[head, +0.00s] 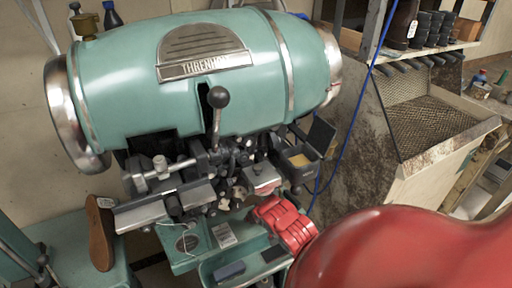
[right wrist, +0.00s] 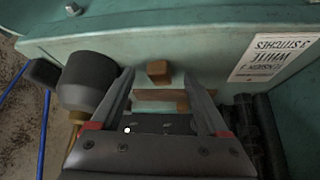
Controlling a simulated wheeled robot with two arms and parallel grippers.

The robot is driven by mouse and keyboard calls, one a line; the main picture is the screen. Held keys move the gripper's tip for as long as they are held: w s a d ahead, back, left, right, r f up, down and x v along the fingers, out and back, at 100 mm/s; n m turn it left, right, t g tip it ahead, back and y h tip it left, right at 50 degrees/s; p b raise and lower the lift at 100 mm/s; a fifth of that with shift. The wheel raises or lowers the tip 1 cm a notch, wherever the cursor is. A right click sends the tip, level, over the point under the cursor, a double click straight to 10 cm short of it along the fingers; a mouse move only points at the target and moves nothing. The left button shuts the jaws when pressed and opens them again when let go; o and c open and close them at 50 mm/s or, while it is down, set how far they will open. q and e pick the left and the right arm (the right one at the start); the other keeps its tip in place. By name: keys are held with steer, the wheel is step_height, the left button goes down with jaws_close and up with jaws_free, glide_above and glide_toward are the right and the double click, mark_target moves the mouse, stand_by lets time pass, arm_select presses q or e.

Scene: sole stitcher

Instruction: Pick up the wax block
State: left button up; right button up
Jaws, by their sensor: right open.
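In the right wrist view a small brown block (right wrist: 157,72) sits against the teal machine surface, close to the fingertips. It looks like the wax block, but I cannot be sure. A tan bar (right wrist: 160,95) lies nearer, partly hidden between the fingers. My right gripper (right wrist: 158,76) is open, with one finger on each side of these pieces and nothing visibly clamped. In the head view a tan piece (head: 301,160) shows in a small dark box on the machine's right side; I cannot tell whether it is the same block. My left gripper is out of view.
The teal stitching machine (head: 120,75) fills the middle of the head view, with a black-knobbed lever in front. A brown sole (head: 101,235) stands at left. In the wrist view a dark cup (right wrist: 90,82) is close left of the fingers and a white label (right wrist: 272,58) is at right.

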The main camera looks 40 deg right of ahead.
steer(key=shift+c, duration=0.3)
jaws_close()
steer(key=shift+r, duration=0.1)
